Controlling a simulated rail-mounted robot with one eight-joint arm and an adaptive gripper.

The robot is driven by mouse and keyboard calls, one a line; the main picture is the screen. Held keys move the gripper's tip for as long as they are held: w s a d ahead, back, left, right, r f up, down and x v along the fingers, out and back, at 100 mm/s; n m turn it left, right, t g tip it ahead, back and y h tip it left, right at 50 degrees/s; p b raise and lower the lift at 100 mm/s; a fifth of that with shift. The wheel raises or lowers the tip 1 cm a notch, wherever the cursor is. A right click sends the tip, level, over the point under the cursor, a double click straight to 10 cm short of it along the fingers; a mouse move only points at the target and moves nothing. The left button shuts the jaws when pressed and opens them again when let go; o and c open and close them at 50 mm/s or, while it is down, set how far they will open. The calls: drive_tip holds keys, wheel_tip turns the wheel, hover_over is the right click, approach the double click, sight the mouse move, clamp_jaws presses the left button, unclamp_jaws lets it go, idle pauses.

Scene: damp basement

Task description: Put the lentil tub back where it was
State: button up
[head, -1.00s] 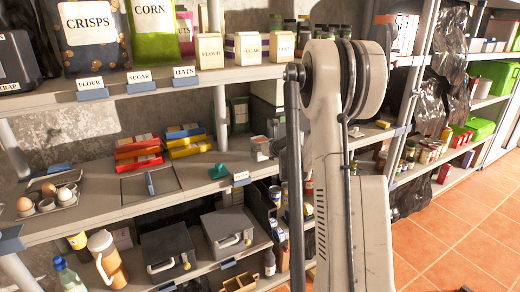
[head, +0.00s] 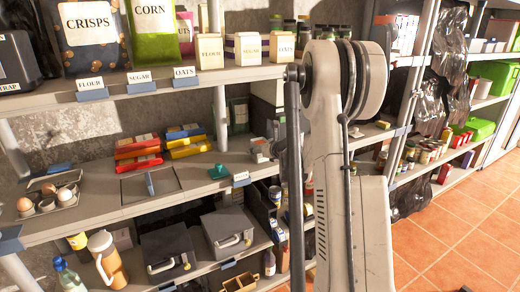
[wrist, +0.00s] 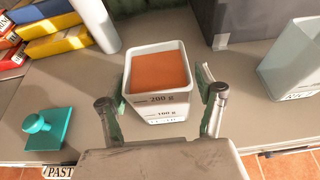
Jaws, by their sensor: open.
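The lentil tub (wrist: 160,108) is a pale, square measuring tub with orange contents and 200 g and 100 g marks on its near wall. In the wrist view it stands upright on the grey shelf, as far as I can tell. My gripper (wrist: 163,100) is open, with one finger on the left and one on the right of the tub. Whether the pads touch its walls is hard to tell. In the head view my arm hides most of this spot.
A teal handled block (wrist: 45,128) lies left of the tub, with red and yellow boxes (wrist: 60,42) behind it. An empty translucent tub (wrist: 290,65) stands to the right. A dark grey box (wrist: 242,22) is behind. The shelf's front edge is close.

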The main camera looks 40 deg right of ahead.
drive_tip(key=v, duration=1.2)
drive_tip(key=s+a+r+n+g+y, duration=0.1)
drive_tip(key=s+a+r+n, duration=0.1)
drive_tip(key=a+n, duration=0.55)
drive_tip(key=s+a+r+n+g+y, duration=0.15)
drive_tip(key=a+n, duration=0.35)
drive_tip(key=a, duration=0.6)
drive_tip(key=s+a+r+n+y, duration=0.1)
drive_tip(key=s+a+r+n, duration=0.2)
drive_tip(key=a+n, duration=0.5)
drive_tip(key=s+a+f+n+g, duration=0.3)
drive_tip(key=s+a+n, duration=1.3)
drive_tip(key=s+n, duration=0.2)
drive_tip(key=shift+s+a, duration=0.2)
drive_tip(key=shift+s, duration=0.75)
